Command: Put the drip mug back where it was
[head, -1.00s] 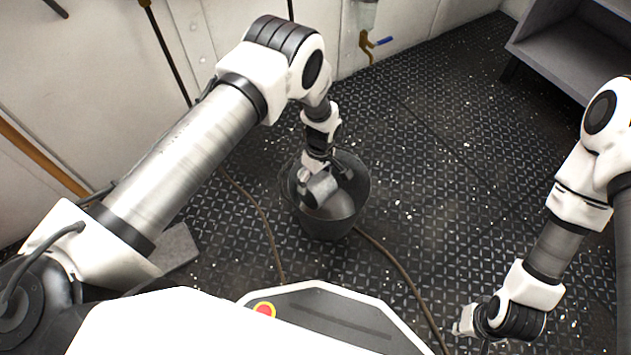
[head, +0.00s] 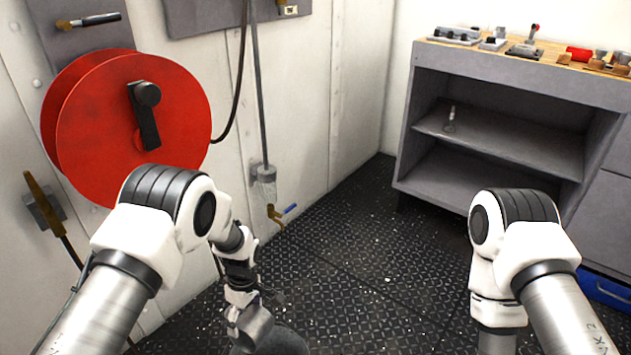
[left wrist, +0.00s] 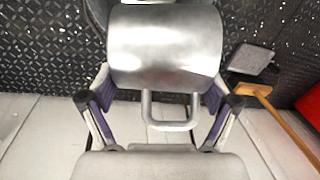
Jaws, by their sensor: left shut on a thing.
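The drip mug (head: 256,326) is a plain grey metal cylinder with a loop handle. It fills the upper middle of the left wrist view (left wrist: 165,45), lying on its side there, its handle towards me. My left gripper (head: 243,302) is shut on the mug, with a finger at each side of it in the left wrist view (left wrist: 160,98). In the head view the mug shows just above or in front of a dark bucket (head: 285,344), cut off by the bottom edge. I cannot tell if they touch. My right gripper is out of view.
A grey bench (head: 500,77) with two open shelves stands at the right, tools and parts on its wooden top. The deck (head: 350,265) between is clear.

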